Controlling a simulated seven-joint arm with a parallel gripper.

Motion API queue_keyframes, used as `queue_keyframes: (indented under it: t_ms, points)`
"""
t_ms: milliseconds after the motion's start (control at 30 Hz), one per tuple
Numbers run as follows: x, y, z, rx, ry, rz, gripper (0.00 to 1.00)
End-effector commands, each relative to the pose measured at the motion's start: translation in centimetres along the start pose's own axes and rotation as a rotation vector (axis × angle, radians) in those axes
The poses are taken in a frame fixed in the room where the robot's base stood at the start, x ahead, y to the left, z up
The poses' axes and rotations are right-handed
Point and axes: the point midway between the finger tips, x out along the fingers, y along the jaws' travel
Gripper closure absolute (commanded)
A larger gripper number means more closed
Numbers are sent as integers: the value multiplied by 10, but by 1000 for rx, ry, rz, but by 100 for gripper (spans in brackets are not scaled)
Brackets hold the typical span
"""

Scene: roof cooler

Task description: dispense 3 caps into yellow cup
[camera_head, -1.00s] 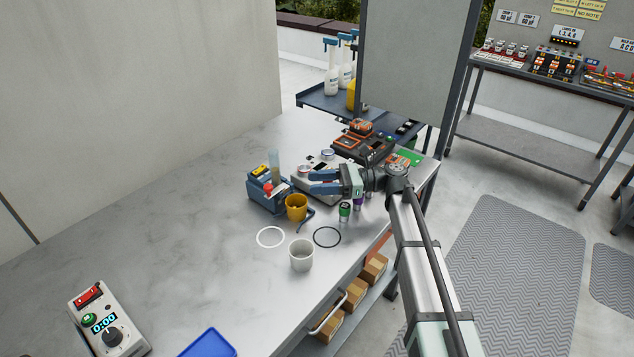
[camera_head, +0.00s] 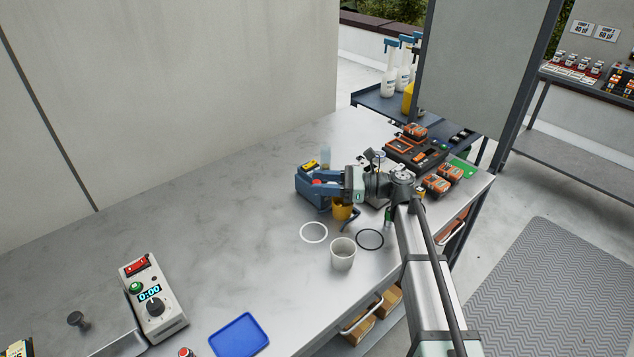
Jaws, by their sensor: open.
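The yellow cup (camera_head: 342,212) stands on the metal table, partly hidden by my gripper and arm. A blue dispenser (camera_head: 308,190) with an upright clear tube (camera_head: 326,157) and a red part stands just behind and left of the cup. My gripper (camera_head: 318,180) is open, its blue fingers pointing left over or in front of the dispenser, close to its red part. I cannot tell whether they touch it. Nothing shows between the fingers. No caps can be made out in the cup or the tube.
A white cup (camera_head: 342,254) stands in front, near a white ring (camera_head: 314,232) and a dark ring (camera_head: 370,239). Orange-black battery packs (camera_head: 441,181) lie to the right. A timer box (camera_head: 152,298) and blue tray (camera_head: 239,334) are at front left. The table's left middle is clear.

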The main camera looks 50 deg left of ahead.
Motion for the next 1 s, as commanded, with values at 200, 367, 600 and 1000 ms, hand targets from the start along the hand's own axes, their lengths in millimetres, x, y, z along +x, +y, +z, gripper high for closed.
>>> queue_keyframes:
  t_ms: [200, 367, 600, 1000]
  points:
    - [14, 0, 0, 0, 0, 0, 54]
    - [16, 0, 0, 0, 0, 0, 54]
    - [16, 0, 0, 0, 0, 0, 61]
    - [16, 0, 1, 0, -1, 0, 99]
